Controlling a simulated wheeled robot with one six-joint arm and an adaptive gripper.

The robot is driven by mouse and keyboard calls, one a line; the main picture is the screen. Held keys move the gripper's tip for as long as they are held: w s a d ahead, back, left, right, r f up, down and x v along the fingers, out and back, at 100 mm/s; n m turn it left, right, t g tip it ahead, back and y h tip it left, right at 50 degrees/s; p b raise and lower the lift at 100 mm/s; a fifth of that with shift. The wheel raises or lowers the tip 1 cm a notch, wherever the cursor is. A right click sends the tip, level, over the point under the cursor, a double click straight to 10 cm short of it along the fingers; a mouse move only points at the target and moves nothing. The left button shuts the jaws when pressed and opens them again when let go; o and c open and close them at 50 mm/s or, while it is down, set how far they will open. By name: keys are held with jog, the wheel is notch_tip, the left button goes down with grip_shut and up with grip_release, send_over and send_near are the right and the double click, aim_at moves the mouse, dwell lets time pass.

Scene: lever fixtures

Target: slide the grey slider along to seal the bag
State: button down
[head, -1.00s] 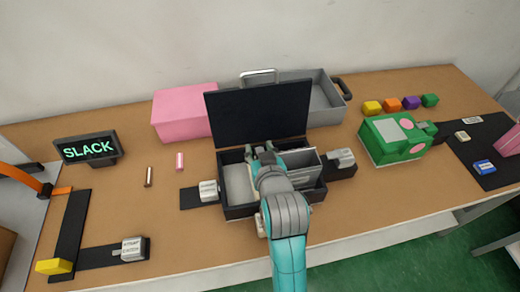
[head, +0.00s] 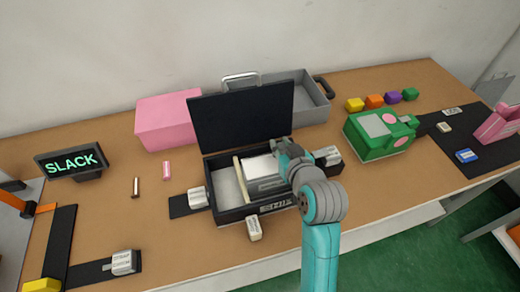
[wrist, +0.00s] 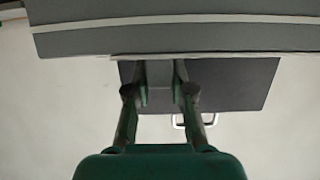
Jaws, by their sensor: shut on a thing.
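The black case (head: 222,213) stands open on the table with its dark lid (head: 243,115) upright behind. Inside lie a pale grey panel (head: 262,168) and a thin cream strip (head: 240,182); I cannot tell for certain which is the bag. My gripper (head: 281,150) is over the right part of the case. In the wrist view my gripper (wrist: 160,90) has its fingers closed on a small grey piece (wrist: 160,73), apparently the slider. A grey slab (wrist: 170,38) with a white stripe crosses above it. My arm hides the case's right inside.
White blocks flank the case at left (head: 197,197) and right (head: 328,155); a cream block (head: 254,229) is at its front. A pink box (head: 170,120) and grey open case (head: 308,101) stand behind. A green box (head: 380,135) stands right. A sign (head: 71,160) reads SLACK.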

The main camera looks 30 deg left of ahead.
jog(key=w+d, duration=0.2)
jog(key=w, duration=0.1)
jog(key=shift+d, duration=0.35)
jog(key=shift+w, duration=0.1)
jog(key=c, duration=1)
grip_release()
jog(key=shift+d, duration=0.1)
jog(key=shift+o, duration=0.2)
jog(key=v, duration=1.2)
